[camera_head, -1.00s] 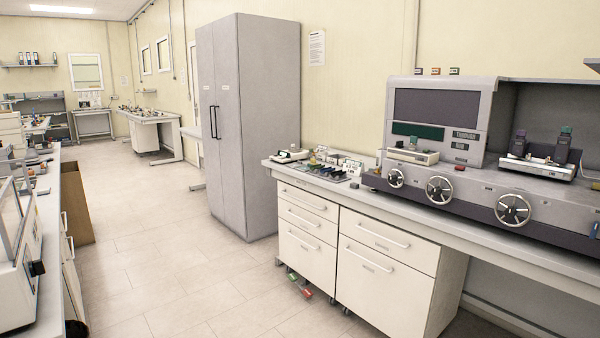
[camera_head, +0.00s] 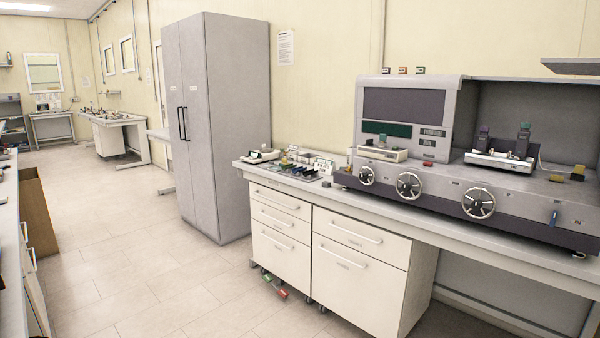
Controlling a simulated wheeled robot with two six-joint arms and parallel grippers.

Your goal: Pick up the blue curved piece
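I cannot make out a blue curved piece for certain. A small dark blue item (camera_head: 554,217) shows at the right on the front of the grey machine; its shape is too small to tell. Several small pieces, some yellow and green, lie on a dark mat (camera_head: 300,175) at the left end of the workbench, too small to tell apart. Neither of my grippers is in view.
The grey machine (camera_head: 430,190) with several handwheels stands on the workbench (camera_head: 345,215) above white drawers (camera_head: 360,265). A tall grey cabinet (camera_head: 215,120) stands left of it. Small red and green items (camera_head: 274,286) lie on the floor by the drawers. The middle floor is clear.

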